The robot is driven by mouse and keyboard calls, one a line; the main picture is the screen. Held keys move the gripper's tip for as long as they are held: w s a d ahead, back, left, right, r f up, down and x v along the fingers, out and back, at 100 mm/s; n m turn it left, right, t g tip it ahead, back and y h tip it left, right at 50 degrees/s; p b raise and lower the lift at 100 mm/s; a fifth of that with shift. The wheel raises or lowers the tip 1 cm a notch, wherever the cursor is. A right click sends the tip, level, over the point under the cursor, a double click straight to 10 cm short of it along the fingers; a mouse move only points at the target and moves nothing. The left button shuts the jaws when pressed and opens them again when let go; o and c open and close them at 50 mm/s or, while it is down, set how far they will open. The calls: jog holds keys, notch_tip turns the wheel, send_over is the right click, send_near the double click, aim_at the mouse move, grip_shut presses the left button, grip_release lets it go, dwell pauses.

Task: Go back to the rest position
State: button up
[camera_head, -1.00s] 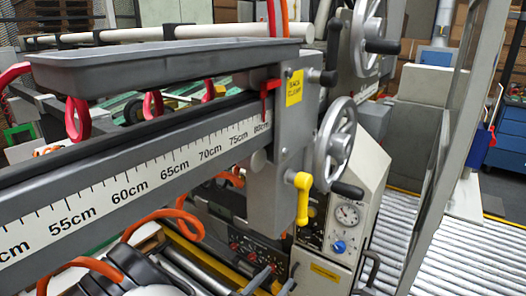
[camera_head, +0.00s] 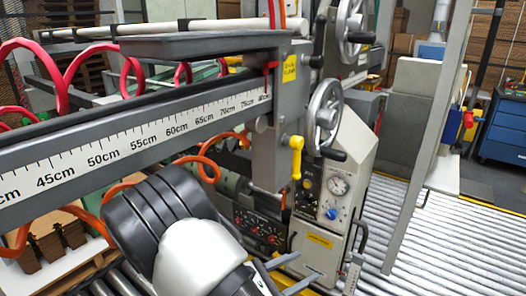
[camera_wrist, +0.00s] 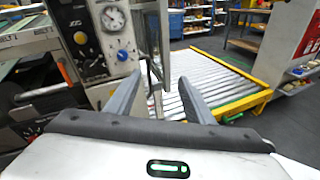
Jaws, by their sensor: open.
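My gripper (camera_head: 292,273) shows at the bottom of the head view, its two grey fingers apart with nothing between them. It is in front of the lower part of the machine's control panel (camera_head: 327,200). In the wrist view my gripper (camera_wrist: 160,98) is also open and empty, fingers spread. The control panel with a round gauge and a blue knob (camera_wrist: 122,55) is left of the fingers there. The fingers look apart from the machine.
A long beam with a centimetre scale (camera_head: 130,147) crosses the left. A yellow lever (camera_head: 296,158) and a handwheel (camera_head: 325,113) stick out above the panel. A roller conveyor (camera_head: 440,240) lies right, with a grey post (camera_head: 432,130) before it. A blue cabinet (camera_head: 503,130) stands behind.

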jog(key=s+d+r+m+g+y, duration=0.4)
jog(key=s+r+m, duration=0.3)
jog(key=m, duration=0.1)
jog(key=s+d+r+m+g+y, duration=0.45)
jog(key=s+r+m, duration=0.25)
jog(key=m, duration=0.2)
jog(key=s+a+r+m+t+y+p, duration=0.2)
jog(key=r+p, duration=0.4)
jog(key=r, duration=0.5)
jog(key=s+a+r+m+t+y+p, duration=0.1)
jog(key=r+m+t+y+p, duration=0.1)
jog(key=r+p, duration=0.5)
notch_tip(320, 180, up, 4)
jog(key=shift+s+a+r+m+t+y, duration=0.15)
jog(key=shift+s+a+m+t+y, duration=0.25)
jog(key=shift+m, duration=0.3)
